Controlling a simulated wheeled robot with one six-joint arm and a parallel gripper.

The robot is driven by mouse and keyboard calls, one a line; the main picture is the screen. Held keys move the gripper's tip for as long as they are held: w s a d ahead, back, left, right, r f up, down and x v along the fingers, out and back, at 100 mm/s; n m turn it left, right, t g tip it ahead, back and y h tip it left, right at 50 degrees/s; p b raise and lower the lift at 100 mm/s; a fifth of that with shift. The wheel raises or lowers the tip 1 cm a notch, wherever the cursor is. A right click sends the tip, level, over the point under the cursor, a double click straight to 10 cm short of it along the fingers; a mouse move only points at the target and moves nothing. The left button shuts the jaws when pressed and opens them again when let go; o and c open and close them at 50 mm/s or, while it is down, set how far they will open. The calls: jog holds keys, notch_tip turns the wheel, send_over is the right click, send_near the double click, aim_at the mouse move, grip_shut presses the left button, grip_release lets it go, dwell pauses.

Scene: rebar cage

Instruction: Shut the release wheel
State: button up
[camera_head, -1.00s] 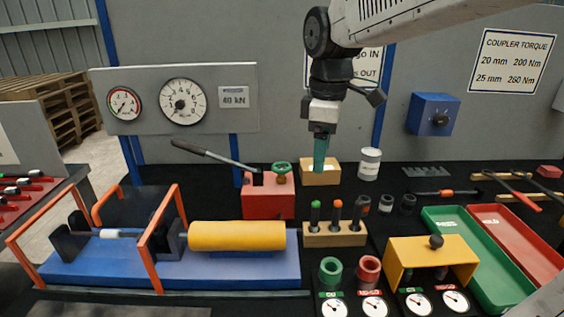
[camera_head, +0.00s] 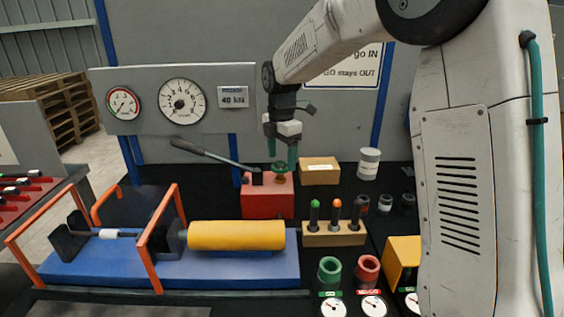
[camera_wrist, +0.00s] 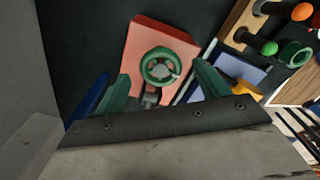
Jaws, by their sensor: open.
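The release wheel (camera_head: 281,169) is a small green handwheel on top of the red pump block (camera_head: 268,200). In the wrist view the green wheel (camera_wrist: 160,67) shows face-on as a ring with a grey hub, on the red block (camera_wrist: 178,42). My gripper (camera_head: 282,152) has green fingers and points down just above the wheel. In the wrist view its two fingers (camera_wrist: 160,85) are spread apart, one to each side of the wheel in the picture. Nothing is held between them. Whether a finger touches the wheel I cannot tell.
The grey pump lever (camera_head: 213,154) slants up left from the red block. A cardboard box (camera_head: 319,171) stands right behind it. A peg rack (camera_head: 334,234) is at front right. A yellow cylinder (camera_head: 237,236) lies in front. Gauges (camera_head: 182,102) hang behind.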

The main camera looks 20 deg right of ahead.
jog(key=shift+f, duration=1.15)
jog(key=shift+c, duration=0.2)
jog(key=c, duration=0.9)
